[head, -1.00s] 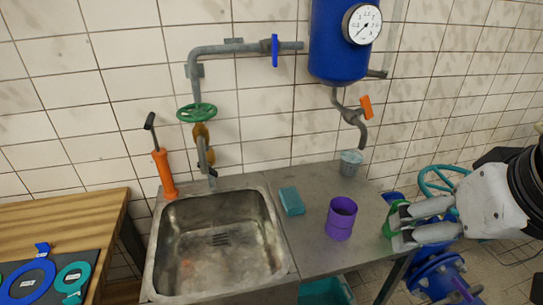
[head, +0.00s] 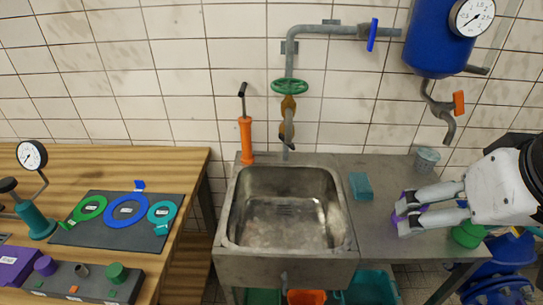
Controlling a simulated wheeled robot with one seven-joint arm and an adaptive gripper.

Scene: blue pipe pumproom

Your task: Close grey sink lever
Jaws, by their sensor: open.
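The metal sink (head: 350,235) is set in the counter in the middle of the head view. A small grey upright part (head: 284,280) shows at its front edge; it may be the sink lever, but its setting is too small to tell. Above the basin a grey pipe (head: 330,30) leads down past a green handwheel (head: 290,87) and a brass valve (head: 288,104) to the tap (head: 288,130). My gripper (head: 401,217) is open and over the counter right of the sink, apart from the sink. The purple cup (head: 408,208) is partly hidden behind its fingers.
A teal sponge (head: 361,186) and a small bucket (head: 427,160) are on the counter. An orange pump (head: 247,140) stands behind the sink. A wooden table (head: 120,165) with rings and a gauge is at left. Bins (head: 370,288) are below. A blue tank (head: 435,40) hangs at right.

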